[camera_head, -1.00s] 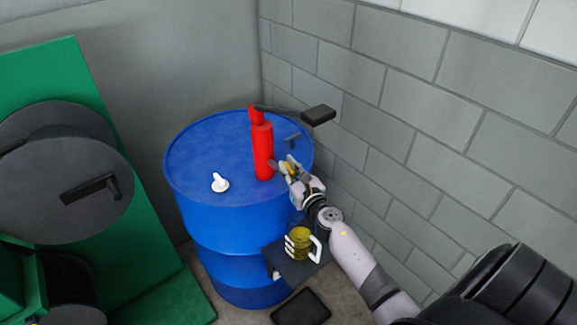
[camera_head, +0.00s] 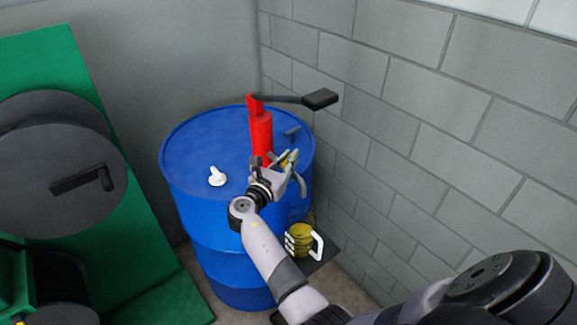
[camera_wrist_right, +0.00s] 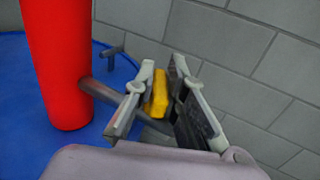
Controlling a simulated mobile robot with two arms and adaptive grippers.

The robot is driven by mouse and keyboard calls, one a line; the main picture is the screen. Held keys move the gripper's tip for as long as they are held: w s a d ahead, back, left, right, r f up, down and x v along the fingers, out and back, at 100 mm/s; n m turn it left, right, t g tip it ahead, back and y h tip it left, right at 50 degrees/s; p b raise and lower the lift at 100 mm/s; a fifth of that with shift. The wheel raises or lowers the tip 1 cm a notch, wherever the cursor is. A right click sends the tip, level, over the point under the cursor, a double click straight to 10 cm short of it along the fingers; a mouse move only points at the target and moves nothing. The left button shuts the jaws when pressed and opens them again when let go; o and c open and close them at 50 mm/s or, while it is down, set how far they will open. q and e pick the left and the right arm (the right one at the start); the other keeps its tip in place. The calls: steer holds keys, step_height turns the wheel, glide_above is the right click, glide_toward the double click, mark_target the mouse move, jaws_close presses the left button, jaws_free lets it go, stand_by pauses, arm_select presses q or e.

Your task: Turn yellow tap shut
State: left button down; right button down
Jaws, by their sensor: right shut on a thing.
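The yellow tap handle (camera_wrist_right: 158,93) is between the fingers of my right gripper (camera_wrist_right: 158,100) in the right wrist view. The gripper is shut on it. A grey pipe (camera_wrist_right: 98,90) runs from the red pump body (camera_wrist_right: 55,60) toward the handle. In the head view my right gripper (camera_head: 284,166) is at the right side of the red pump (camera_head: 261,135), above the blue barrel's (camera_head: 190,150) near right rim, and a little yellow (camera_head: 285,162) shows between the fingers. The tap's spout is mostly hidden. My left gripper is not in view.
The pump's black lever (camera_head: 318,99) sticks out right toward the block wall (camera_head: 420,120). A white cap (camera_head: 217,176) sits on the barrel top. A yellow coil with a white handle (camera_head: 301,241) is at the barrel's lower right. A green reel stand (camera_head: 40,65) is at left.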

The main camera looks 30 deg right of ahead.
steer(key=m+g+h+b, duration=0.1)
steer(key=g+b, duration=0.1)
steer(key=m+g+h+b, duration=0.1)
steer(key=m+g+b, duration=0.1)
steer(key=g, duration=0.1)
steer(key=shift+w+f+m, duration=0.1)
steer(key=shift+f+m, duration=0.05)
steer(key=shift+m, duration=0.15)
steer(key=shift+m+g+b, duration=0.55)
steer(key=shift+m+g, duration=0.05)
steer(key=shift+g, duration=0.5)
steer(key=c, duration=1.6)
jaws_free()
steer(key=shift+c, duration=0.2)
steer(key=a, duration=0.7)
steer(key=shift+s+a, duration=0.2)
steer(key=shift+s, duration=0.1)
